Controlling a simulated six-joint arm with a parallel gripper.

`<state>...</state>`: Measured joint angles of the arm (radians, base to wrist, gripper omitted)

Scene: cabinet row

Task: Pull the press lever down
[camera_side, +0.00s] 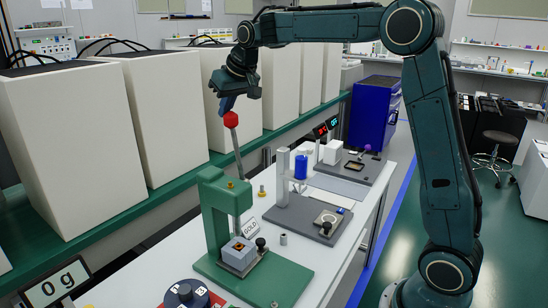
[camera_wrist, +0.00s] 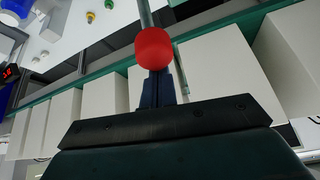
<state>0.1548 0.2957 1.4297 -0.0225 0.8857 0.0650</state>
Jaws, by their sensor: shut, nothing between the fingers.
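The press is a green stand (camera_side: 226,210) on a green base plate at the front of the white bench. Its lever is a grey rod (camera_side: 238,155) that rises steeply and ends in a red knob (camera_side: 231,119). My gripper (camera_side: 226,107) is just above the red knob, fingers together and pointing down, close to or touching it. In the wrist view the red knob (camera_wrist: 154,46) lies at the tips of my shut fingers (camera_wrist: 158,78), with the rod (camera_wrist: 146,12) running away beyond it. I cannot tell for sure whether they touch.
A grey block (camera_side: 239,253) sits under the press, beside a small sign (camera_side: 250,228). A grey fixture plate (camera_side: 305,214) with a blue cylinder (camera_side: 301,167) stands behind it. A row of white cabinets (camera_side: 78,140) runs along the left, close to my gripper.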

